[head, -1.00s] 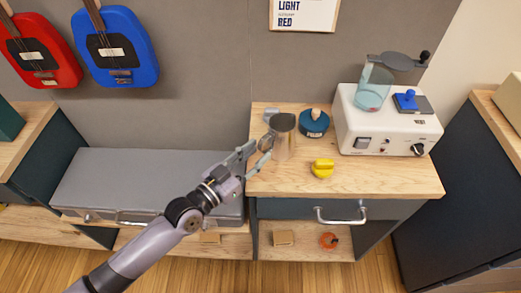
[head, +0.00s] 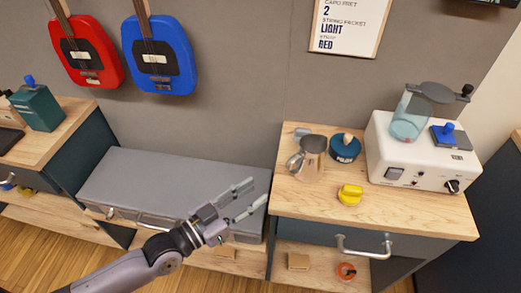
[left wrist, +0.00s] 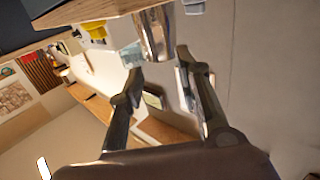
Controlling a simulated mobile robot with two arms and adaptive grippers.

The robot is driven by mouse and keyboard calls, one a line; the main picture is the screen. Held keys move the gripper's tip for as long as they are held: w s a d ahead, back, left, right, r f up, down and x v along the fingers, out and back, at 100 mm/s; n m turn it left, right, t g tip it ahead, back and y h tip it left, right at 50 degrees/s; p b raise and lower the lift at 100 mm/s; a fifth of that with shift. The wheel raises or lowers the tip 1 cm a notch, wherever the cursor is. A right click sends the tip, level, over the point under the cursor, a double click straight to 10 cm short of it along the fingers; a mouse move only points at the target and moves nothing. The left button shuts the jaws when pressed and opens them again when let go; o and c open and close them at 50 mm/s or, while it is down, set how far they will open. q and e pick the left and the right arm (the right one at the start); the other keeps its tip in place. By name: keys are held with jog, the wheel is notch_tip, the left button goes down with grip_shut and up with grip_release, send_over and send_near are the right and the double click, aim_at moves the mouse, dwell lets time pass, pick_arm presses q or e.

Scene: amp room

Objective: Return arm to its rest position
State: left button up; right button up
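My left gripper (head: 243,200) is open and empty in the head view, in front of the grey case and left of the wooden-topped cabinet. Its two fingers are spread apart and also show in the left wrist view (left wrist: 165,85), with nothing between them. A metal pitcher (head: 307,158) stands upright on the cabinet top, apart from the fingers; it also shows in the left wrist view (left wrist: 154,32) beyond the fingertips. My right gripper is in neither view.
The cabinet top (head: 410,217) also holds a yellow object (head: 350,195), a blue round tin (head: 345,148) and a white machine (head: 415,152). A grey case (head: 170,185) lies on a low shelf. A drawer handle (head: 363,247) sticks out. Two guitars hang on the wall.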

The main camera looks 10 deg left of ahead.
pick_arm(q)
jog(key=s+d+f+g+y, duration=0.1)
jog(key=s+f+g+y, duration=0.3)
jog(key=f, duration=0.2)
jog(key=s+a+f+n+g+y, duration=0.3)
jog(key=s+a+y, duration=0.1)
jog(key=s+a, duration=0.2)
jog(key=s+a+f+n+g+y, duration=0.3)
jog(key=s+a+f+y, duration=0.1)
jog(key=s+a, duration=0.2)
notch_tip(320, 180, down, 25)
jog(key=s+g, duration=0.1)
jog(key=s, duration=0.1)
jog(key=s+a+f+g, duration=0.1)
jog(key=s+a+f, duration=0.2)
jog(key=s+f, duration=1.3)
jog(key=shift+s+m+g, duration=0.3)
jog(key=shift+s, duration=0.1)
